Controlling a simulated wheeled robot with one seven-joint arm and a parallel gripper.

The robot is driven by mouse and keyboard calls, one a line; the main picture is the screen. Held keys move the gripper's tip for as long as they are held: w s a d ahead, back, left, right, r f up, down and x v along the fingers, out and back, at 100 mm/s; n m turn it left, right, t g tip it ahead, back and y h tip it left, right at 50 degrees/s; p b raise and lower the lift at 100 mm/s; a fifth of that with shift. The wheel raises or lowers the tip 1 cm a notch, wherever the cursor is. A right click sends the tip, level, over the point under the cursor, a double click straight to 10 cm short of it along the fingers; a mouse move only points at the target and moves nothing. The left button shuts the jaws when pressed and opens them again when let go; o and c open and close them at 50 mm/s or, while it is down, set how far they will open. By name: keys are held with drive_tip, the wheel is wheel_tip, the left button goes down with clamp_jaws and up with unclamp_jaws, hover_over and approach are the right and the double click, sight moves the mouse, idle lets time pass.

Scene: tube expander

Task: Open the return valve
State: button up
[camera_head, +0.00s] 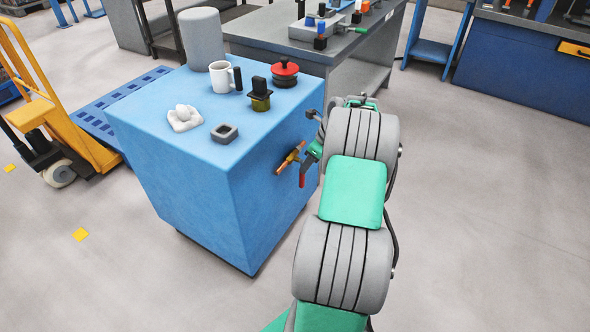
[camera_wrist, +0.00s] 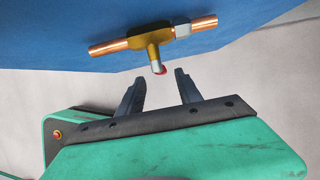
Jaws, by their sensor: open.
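A brass valve with copper pipe stubs (camera_head: 289,156) is fixed to the right side of the blue cabinet (camera_head: 215,185). It is the only valve I can make out, and I take it as the return valve. A red handle (camera_head: 303,178) hangs below it. In the wrist view the valve body (camera_wrist: 153,39) sits above my gripper, its stem pointing at me with a little red (camera_wrist: 163,71) at the end. My gripper (camera_wrist: 160,84) is open and empty, with the stem end just beyond and between its fingertips. No contact shows. In the head view my arm partly hides the gripper.
A mug (camera_head: 222,76), a grey cylinder (camera_head: 201,40), a red-topped pot (camera_head: 286,73) and small parts stand on the cabinet top. A workbench (camera_head: 262,27) stands behind, a yellow pallet jack (camera_head: 68,125) at left. The floor (camera_head: 480,220) to the right is clear.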

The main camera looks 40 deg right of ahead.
drive_tip(key=b+x, duration=0.2)
drive_tip(key=x, duration=0.5)
drive_tip(key=shift+f+b, duration=0.25)
drive_tip(key=shift+b, duration=0.1)
drive_tip(key=shift+c, duration=0.5)
clamp_jaws()
idle(0.4)
